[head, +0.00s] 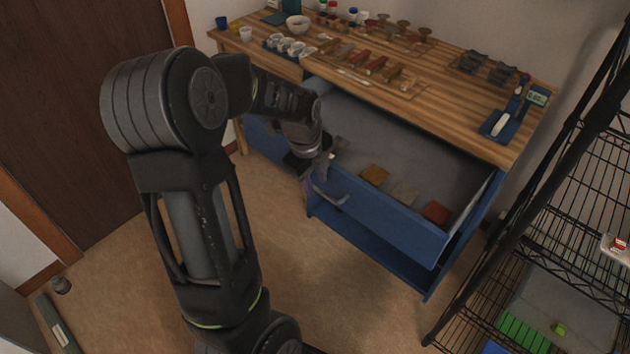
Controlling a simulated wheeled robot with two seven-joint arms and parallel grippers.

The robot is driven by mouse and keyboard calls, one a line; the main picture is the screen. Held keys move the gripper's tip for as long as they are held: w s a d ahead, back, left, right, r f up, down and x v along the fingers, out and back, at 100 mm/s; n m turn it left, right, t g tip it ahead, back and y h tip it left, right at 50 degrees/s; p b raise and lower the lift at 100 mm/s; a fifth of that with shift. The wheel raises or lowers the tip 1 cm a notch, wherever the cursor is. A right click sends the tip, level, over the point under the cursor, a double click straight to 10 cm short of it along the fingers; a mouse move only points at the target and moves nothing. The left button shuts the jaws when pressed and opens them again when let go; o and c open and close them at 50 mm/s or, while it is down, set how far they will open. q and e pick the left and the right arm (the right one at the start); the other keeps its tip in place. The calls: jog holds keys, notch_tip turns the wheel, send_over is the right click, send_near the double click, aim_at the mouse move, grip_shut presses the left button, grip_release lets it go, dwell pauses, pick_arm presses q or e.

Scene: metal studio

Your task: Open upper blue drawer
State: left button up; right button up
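The upper blue drawer (395,222) of the wooden workbench stands pulled out, and its grey inside shows. Several small blocks or samples lie in it, among them a yellowish one (374,175) and a reddish one (436,212). The drawer's curved handle (332,197) sticks out at the left of its front. My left gripper (318,178) is at the drawer front, right by the handle. Its fingers are small and dark here, so I cannot tell whether they are closed on the handle or apart from it. My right gripper is not in view.
The wooden benchtop (455,125) holds bowls, cups, tools and a blue scale (498,124). An open blue space (370,250) lies below the drawer. A black wire rack (560,230) stands close at the right. The floor (300,270) before the drawer is clear.

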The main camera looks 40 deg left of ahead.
pick_arm(q)
notch_tip(320, 180, up, 7)
jog(key=s, duration=0.1)
jog(key=shift+s, duration=0.15)
dwell(0.6)
